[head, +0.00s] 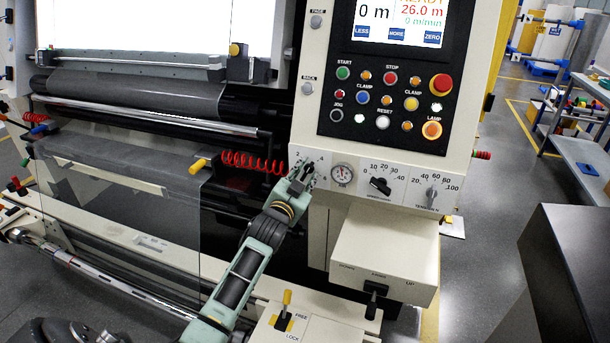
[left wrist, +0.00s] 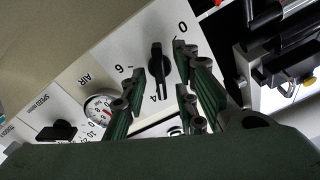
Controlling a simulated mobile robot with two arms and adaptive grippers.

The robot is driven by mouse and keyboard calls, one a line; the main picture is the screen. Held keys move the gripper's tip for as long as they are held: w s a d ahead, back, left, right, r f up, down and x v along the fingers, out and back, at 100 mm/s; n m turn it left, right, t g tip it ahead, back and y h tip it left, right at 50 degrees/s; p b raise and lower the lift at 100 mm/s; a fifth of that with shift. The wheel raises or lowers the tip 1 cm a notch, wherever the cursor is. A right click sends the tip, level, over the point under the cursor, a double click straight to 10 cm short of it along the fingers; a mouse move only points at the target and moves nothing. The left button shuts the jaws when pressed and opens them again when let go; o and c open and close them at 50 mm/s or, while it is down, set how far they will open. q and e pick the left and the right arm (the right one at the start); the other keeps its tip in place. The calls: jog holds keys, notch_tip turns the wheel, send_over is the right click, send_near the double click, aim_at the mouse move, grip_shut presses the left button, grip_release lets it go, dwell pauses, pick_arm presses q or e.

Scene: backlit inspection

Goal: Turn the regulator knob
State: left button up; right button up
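The regulator knob (left wrist: 158,66) is a black pointer knob on a white plate with a numbered scale, seen in the left wrist view. A small round gauge (left wrist: 99,108) marked AIR sits beside it. My left gripper (left wrist: 157,78) is open, with green fingers on both sides of the knob. Gaps show between the fingers and the knob, and I cannot tell how deep the fingertips reach. In the head view my left gripper (head: 303,177) is at the left end of the panel strip and mostly hides the knob. My right gripper is in neither view.
Right of the gauge are a speed knob (head: 380,186) and a tension knob (head: 431,195). A button panel (head: 392,100) with a screen (head: 401,20) is above. A red coiled hose (head: 252,162) runs close to the gripper's left. A beige lever box (head: 383,252) protrudes below.

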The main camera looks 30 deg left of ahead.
pick_arm(q)
jog(key=shift+c, duration=0.2)
grip_shut()
